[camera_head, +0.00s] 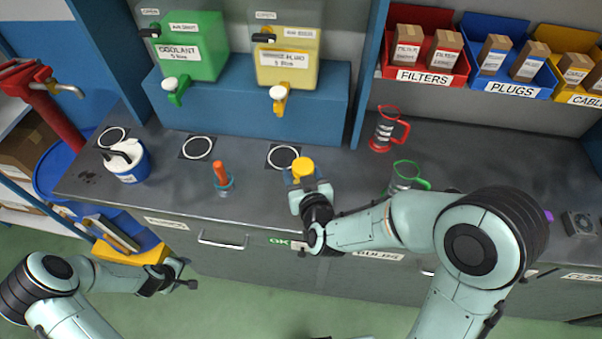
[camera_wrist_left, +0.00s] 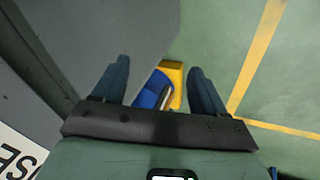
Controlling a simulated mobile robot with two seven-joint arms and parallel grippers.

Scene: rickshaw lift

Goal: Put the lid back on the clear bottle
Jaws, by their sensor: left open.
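A yellow lid (camera_head: 303,167) shows on the workbench, at the tip of my right gripper (camera_head: 307,188). A small part of a clear body shows beside and under the lid; the gripper hides the rest. I cannot tell whether the lid sits on the clear bottle or whether the right fingers are closed on anything. My left gripper (camera_head: 187,274) is open and empty, low in front of the bench, above the green floor. The left wrist view shows its two spread fingers (camera_wrist_left: 158,68) with nothing between them at the tips.
A small blue-clear holder with an orange item (camera_head: 222,177) and a blue-white tub (camera_head: 127,160) stand left on the bench. A red jug (camera_head: 384,132) and a green-rimmed jug (camera_head: 404,178) stand right. Green (camera_head: 205,62) and yellow (camera_head: 287,65) dispensers stand behind.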

